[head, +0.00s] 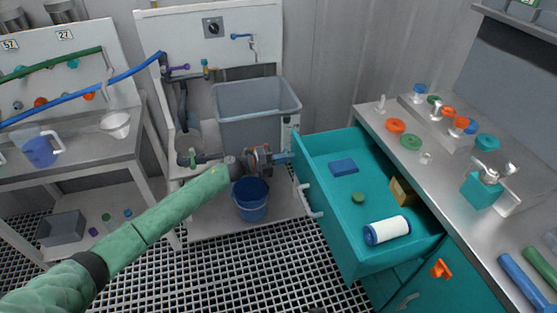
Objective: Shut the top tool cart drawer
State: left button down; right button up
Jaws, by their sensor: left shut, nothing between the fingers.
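The top tool cart drawer (328,222) is teal and stands pulled out to the left from under the cart's steel top (440,165). Its pale handle (309,201) is on the front panel. Inside lie a blue block (343,167), a green round piece (358,197), a tan block (402,192) and a white roll with blue ends (388,230). My left gripper (284,158) is shut and empty beside the far upper end of the drawer front. I cannot tell whether it touches the panel. My right gripper is not in view.
A grey sink (257,112) stands behind my left gripper, with a blue bucket (250,199) on the shelf below. A steel bench (75,153) with a blue jug (40,151) is at left. Grating floor (240,270) is clear in front of the drawer.

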aim_at(312, 153)
pick_arm(q)
jog(key=x, duration=0.9)
jog(key=shift+d, duration=0.2)
jog(key=b+x, duration=0.3)
jog(key=x, duration=1)
jog(key=shift+w+d+f, duration=0.15)
jog(key=shift+w+d, duration=0.05)
jog(key=shift+d, duration=0.15)
jog(key=shift+w+d, duration=0.1)
jog(key=shift+d, duration=0.25)
jog(key=shift+r, duration=0.2)
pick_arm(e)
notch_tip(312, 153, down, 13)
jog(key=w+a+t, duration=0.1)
pick_arm(q)
jog(key=shift+d+r, duration=0.15)
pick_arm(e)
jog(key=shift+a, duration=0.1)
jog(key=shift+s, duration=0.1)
